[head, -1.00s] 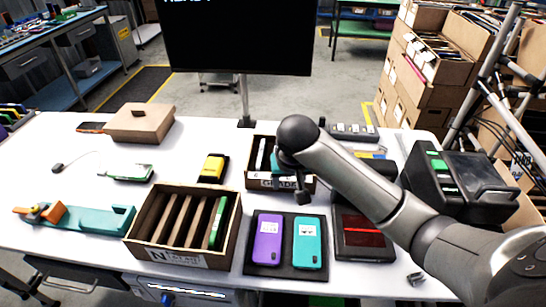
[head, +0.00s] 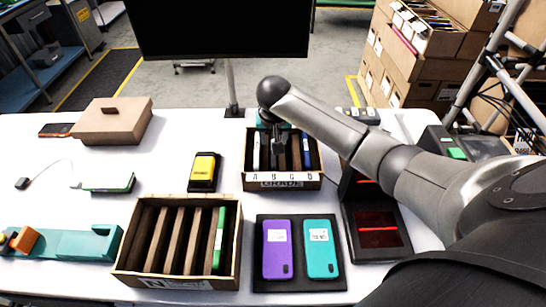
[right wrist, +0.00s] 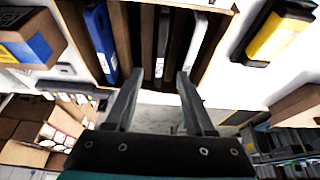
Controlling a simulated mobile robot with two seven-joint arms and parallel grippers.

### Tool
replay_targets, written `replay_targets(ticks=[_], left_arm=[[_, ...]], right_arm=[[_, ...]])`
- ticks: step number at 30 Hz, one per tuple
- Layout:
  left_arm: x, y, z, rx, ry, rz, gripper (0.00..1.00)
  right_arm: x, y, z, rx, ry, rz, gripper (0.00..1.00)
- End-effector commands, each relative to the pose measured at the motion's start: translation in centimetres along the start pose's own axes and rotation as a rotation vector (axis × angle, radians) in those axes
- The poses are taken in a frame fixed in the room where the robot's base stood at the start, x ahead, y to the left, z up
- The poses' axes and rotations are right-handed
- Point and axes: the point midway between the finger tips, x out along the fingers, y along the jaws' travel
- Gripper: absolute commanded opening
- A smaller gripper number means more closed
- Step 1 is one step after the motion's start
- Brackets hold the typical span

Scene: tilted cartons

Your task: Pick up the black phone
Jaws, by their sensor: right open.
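The lettered "GRADE" carton (head: 283,183) stands at the middle back of the table, with several slots. My right gripper (head: 280,147) is above it, pointing down. In the right wrist view my right gripper (right wrist: 160,80) is open and empty. A dark, narrow phone with a white label, seemingly the black phone (right wrist: 163,42), stands on edge in a middle slot, in line with the gap between the fingers and apart from them. A blue phone (right wrist: 101,42) and a white phone (right wrist: 195,46) stand in slots to either side. My left gripper is out of view.
A larger slotted carton (head: 165,283) holds a green phone (head: 219,240). Purple (head: 277,250) and teal (head: 321,248) phones lie on a dark mat (head: 298,284).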

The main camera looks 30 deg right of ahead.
Motion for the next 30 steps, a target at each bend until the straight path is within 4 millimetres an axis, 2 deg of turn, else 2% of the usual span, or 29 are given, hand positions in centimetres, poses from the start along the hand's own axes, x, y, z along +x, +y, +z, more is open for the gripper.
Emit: replay_targets(ticks=[3, 8, 21, 30], left_arm=[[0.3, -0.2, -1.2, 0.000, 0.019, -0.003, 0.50], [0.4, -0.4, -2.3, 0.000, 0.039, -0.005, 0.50], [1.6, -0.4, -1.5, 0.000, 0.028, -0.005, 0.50], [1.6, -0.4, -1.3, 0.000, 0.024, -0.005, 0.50]], right_arm=[[1.2, 0.0, 0.0, -0.001, 0.000, 0.000, 0.54], [1.7, 0.0, 0.0, -0.001, 0.001, -0.001, 0.54], [6.3, -0.1, -0.2, -0.001, 0.000, -0.001, 0.54], [6.7, -0.1, -0.2, -0.002, 0.001, -0.001, 0.54]])
